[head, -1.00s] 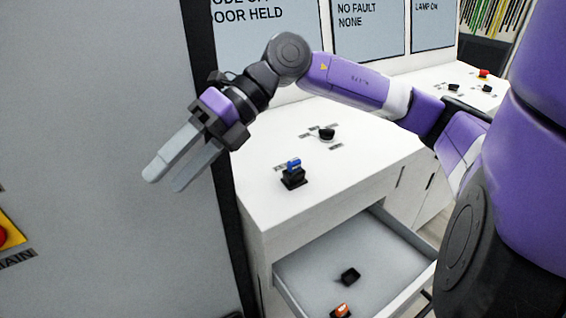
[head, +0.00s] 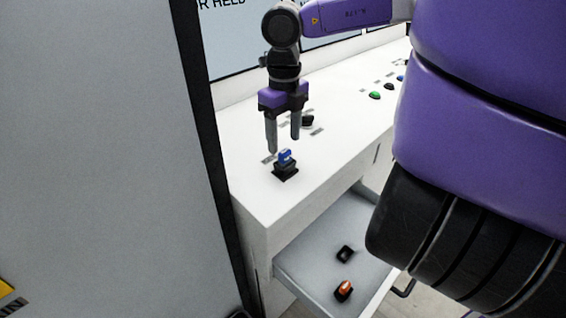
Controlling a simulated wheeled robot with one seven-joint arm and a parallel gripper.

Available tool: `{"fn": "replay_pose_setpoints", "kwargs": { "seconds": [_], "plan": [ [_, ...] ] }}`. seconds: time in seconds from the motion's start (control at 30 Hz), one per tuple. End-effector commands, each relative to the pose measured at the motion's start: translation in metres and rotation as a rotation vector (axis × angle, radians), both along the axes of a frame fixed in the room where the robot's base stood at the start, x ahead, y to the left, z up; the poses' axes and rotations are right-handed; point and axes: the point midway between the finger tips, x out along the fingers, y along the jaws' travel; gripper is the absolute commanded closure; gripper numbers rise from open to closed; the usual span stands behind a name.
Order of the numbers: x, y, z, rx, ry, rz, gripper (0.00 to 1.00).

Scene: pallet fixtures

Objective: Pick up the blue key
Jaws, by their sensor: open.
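The blue key (head: 285,156) stands upright in a black square base on the white counter, near the counter's front left corner. My gripper (head: 284,146) points straight down over it with its two grey fingers apart. In this view the fingertips are just above and behind the key, one to each side. I cannot tell whether they touch it. The gripper is open and holds nothing.
An open drawer (head: 323,277) below the counter holds an orange key (head: 344,289) and a black block (head: 345,254). A black knob (head: 307,121) stands behind the gripper. A green button (head: 375,94) is farther right. A grey panel (head: 100,150) stands close on the left.

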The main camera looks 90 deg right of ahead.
Motion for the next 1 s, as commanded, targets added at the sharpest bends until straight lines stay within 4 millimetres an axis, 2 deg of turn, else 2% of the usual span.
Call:
{"fn": "replay_pose_setpoints", "kwargs": {
  "seconds": [0.33,0.6,0.9,1.0],
  "plan": [
    [-0.001,-0.002,-0.045,0.001,-0.002,0.001,0.42],
    [-0.002,-0.002,-0.048,-0.001,-0.002,0.002,0.42],
    [-0.002,-0.002,-0.048,-0.001,-0.002,0.002,1.00],
    [-0.002,-0.002,-0.047,-0.001,-0.002,0.002,1.00]
  ]
}}
